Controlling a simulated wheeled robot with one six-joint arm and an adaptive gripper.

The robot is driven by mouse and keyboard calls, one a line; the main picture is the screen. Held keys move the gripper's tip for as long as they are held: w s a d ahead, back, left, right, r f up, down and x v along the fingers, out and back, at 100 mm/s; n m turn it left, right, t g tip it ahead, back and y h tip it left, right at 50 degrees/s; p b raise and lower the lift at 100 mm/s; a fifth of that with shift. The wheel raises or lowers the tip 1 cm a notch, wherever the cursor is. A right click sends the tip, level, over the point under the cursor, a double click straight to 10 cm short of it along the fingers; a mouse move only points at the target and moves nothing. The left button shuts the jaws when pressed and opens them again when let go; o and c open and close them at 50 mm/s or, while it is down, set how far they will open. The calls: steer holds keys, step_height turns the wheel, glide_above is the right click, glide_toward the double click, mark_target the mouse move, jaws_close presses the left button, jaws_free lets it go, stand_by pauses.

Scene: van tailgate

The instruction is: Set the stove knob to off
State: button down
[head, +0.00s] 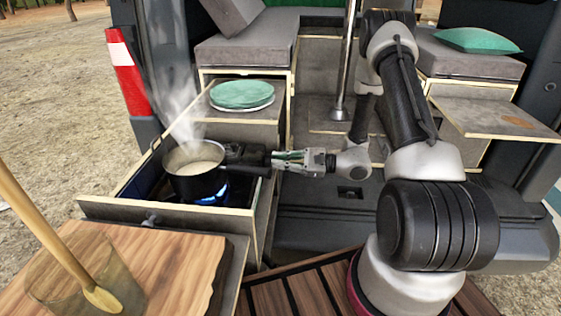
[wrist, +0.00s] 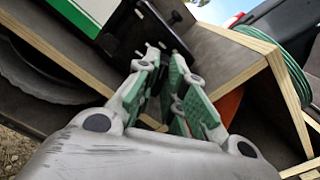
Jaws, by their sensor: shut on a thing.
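The black camp stove (head: 243,153) sits in the open drawer, with blue flame (head: 212,195) showing under a steaming pot (head: 196,177). The pot's handle points right, passing just below my fingertips. My gripper (head: 274,160) reaches in from the right to the stove's right end. In the wrist view its green-padded fingers (wrist: 167,70) are closed in at the stove's dark panel (wrist: 150,30). They appear shut on the stove knob, which the fingers mostly hide. I cannot read the knob's setting.
The drawer's pale front edge (head: 165,208) and right wall are close around the stove. Green plates (head: 243,94) stand on the counter behind. A wooden board (head: 165,265) with a glass jar and wooden spoon is at front left.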

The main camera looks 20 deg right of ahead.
steer(key=m, duration=0.5)
steer(key=shift+w, duration=0.1)
steer(key=shift+m, duration=0.5)
steer(key=c, duration=1.5)
jaws_free()
steer(key=shift+d, duration=0.1)
steer(key=v, duration=1.2)
steer(key=shift+f, duration=0.1)
